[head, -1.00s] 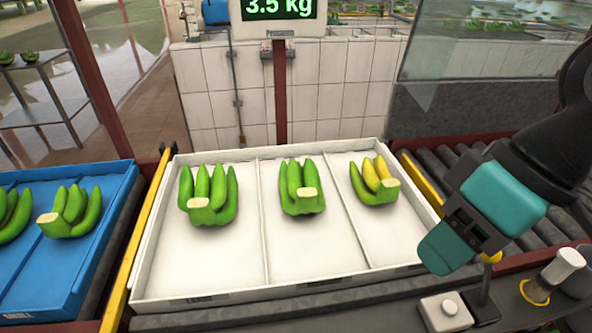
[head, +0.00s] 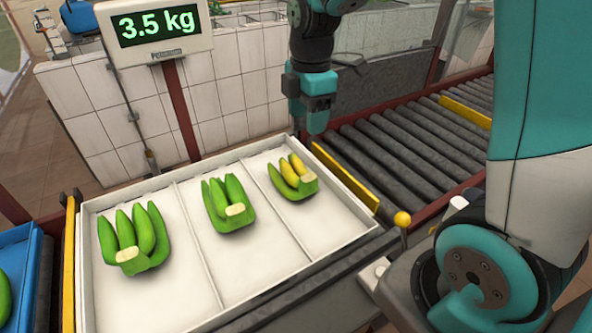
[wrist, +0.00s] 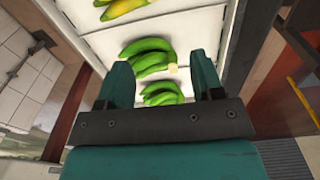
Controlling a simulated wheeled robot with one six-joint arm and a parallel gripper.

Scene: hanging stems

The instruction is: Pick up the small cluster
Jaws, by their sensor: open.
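The small cluster (head: 293,180), green with yellow fingers and a pale cut crown, lies in the right compartment of the white tray (head: 270,290). Part of it shows at the top edge of the wrist view (wrist: 125,9). Two larger green clusters lie in the middle compartment (head: 228,205) and the left compartment (head: 140,240). My gripper (head: 317,122) is above and behind the tray's right back corner, apart from the small cluster. In the wrist view my gripper (wrist: 161,75) has its fingers spread, with nothing held; the green clusters show beyond and between them.
A scale display (head: 158,25) reading 3.5 kg stands behind the tray on a red post. A roller conveyor (head: 400,150) with yellow rails lies to the right. A yellow-knobbed lever (head: 402,219) stands near the tray's front right. A blue tray (head: 18,270) is at the left.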

